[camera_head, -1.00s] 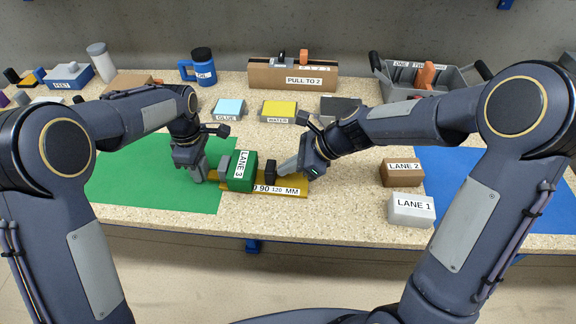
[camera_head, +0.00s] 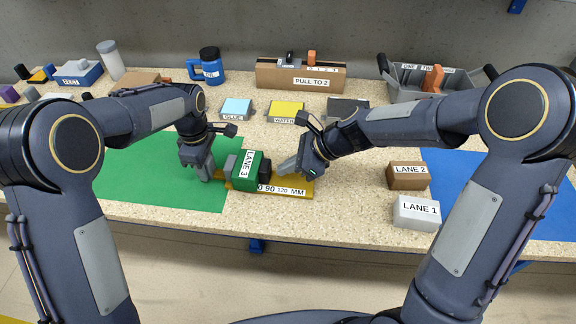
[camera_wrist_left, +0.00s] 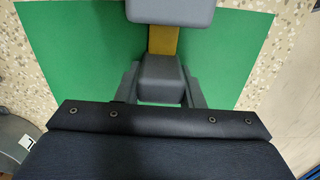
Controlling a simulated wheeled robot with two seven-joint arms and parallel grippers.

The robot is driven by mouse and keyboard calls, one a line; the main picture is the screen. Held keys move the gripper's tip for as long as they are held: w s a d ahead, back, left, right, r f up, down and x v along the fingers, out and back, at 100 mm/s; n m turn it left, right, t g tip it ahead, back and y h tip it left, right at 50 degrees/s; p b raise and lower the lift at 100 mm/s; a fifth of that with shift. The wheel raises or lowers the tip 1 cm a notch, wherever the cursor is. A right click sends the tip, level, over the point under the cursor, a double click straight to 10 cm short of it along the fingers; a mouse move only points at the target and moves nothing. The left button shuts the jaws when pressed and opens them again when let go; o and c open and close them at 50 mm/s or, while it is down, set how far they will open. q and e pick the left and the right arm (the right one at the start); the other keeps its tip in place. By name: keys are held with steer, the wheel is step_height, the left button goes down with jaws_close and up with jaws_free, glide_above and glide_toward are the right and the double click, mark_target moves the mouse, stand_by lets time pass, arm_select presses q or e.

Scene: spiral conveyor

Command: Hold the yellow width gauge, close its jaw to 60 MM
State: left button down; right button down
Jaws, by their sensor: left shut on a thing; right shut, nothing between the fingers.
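The yellow width gauge (camera_head: 300,181) lies across the right edge of the green mat. The green LANE 3 block (camera_head: 246,171) sits over its bar, between the grey jaw (camera_head: 230,166) and the black jaw (camera_head: 265,167). The black jaw appears to be against or very close to the block. The 90 and 120 marks show; the 60 mark is hidden. My left gripper (camera_head: 207,176) is shut on the gauge's grey end grip (camera_wrist_left: 160,79), between its fingers in the left wrist view. My right gripper (camera_head: 282,168) is shut and empty, just right of the black jaw.
The LANE 2 block (camera_head: 408,176) and LANE 1 block (camera_head: 416,212) stand right of the gauge, by the blue mat (camera_head: 470,180). GLUE (camera_head: 237,107) and WATER (camera_head: 285,109) blocks lie behind. The green mat (camera_head: 150,180) is clear left of my left gripper.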

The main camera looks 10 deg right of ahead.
arm_select(q)
steer(key=shift+s+f, duration=0.1)
steer(key=shift+f, duration=0.1)
arm_select(e)
steer(key=d, duration=0.2)
steer(key=s+d, duration=0.1)
steer(key=shift+d+r, duration=0.2)
steer(key=shift+r, duration=0.2)
arm_select(q)
steer(key=c, duration=0.9)
jaws_free()
steer(key=shift+r, duration=0.1)
arm_select(e)
steer(key=v, duration=0.8)
steer(key=shift+d+r, duration=0.2)
steer(key=shift+r, duration=0.15)
steer(key=shift+s, duration=0.1)
arm_select(q)
step_height(320, 180, up, 12)
steer(key=shift+r, duration=0.1)
